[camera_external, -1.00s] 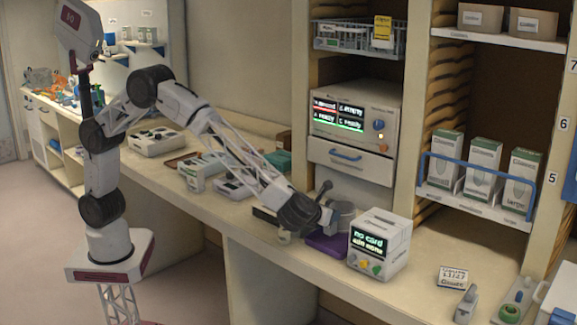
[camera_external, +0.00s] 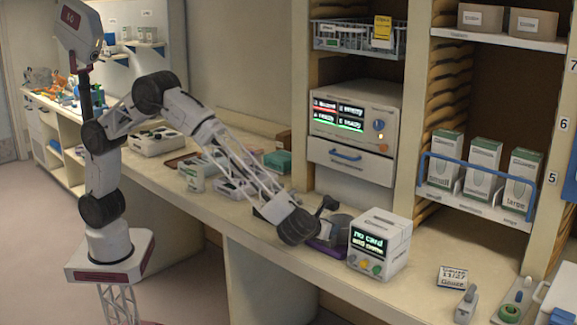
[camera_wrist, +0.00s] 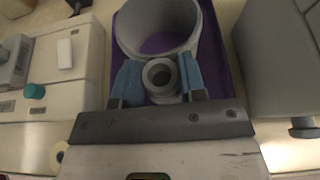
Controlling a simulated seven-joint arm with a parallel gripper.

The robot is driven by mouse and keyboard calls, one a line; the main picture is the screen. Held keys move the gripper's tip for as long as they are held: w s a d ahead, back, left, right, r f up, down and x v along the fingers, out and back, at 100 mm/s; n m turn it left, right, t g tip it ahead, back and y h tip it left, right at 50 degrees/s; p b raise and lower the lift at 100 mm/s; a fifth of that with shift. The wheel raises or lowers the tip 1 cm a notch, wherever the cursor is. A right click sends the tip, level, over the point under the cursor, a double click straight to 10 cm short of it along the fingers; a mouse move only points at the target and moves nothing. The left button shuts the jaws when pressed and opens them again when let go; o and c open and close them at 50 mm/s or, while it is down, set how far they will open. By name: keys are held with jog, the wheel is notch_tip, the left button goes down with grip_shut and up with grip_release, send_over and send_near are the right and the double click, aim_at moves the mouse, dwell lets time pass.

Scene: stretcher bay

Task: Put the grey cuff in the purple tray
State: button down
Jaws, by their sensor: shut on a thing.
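The grey cuff (camera_wrist: 160,30) is a wide ring with a small round stub, and it shows at the top of the wrist view. My gripper (camera_wrist: 158,80) has its blue fingertips closed on either side of the stub. The purple tray (camera_wrist: 226,70) lies under the cuff, and its purple floor shows through the ring. In the external view the cuff (camera_external: 337,228) is low over the tray (camera_external: 326,249), partly hidden by my gripper (camera_external: 322,228). I cannot tell whether the cuff touches the tray floor.
A white device with a green-lit display (camera_external: 379,245) stands close to the right of the tray. More white devices (camera_external: 236,187) and a teal box (camera_external: 278,161) are to the left. The counter right of the display device is clear up to a small label card (camera_external: 453,277).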

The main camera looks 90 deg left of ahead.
jog(key=shift+f, duration=0.15)
jog(key=c, duration=0.7)
grip_release()
jog(key=shift+r, duration=0.2)
jog(key=v, duration=1.2)
jog(key=shift+f, duration=0.15)
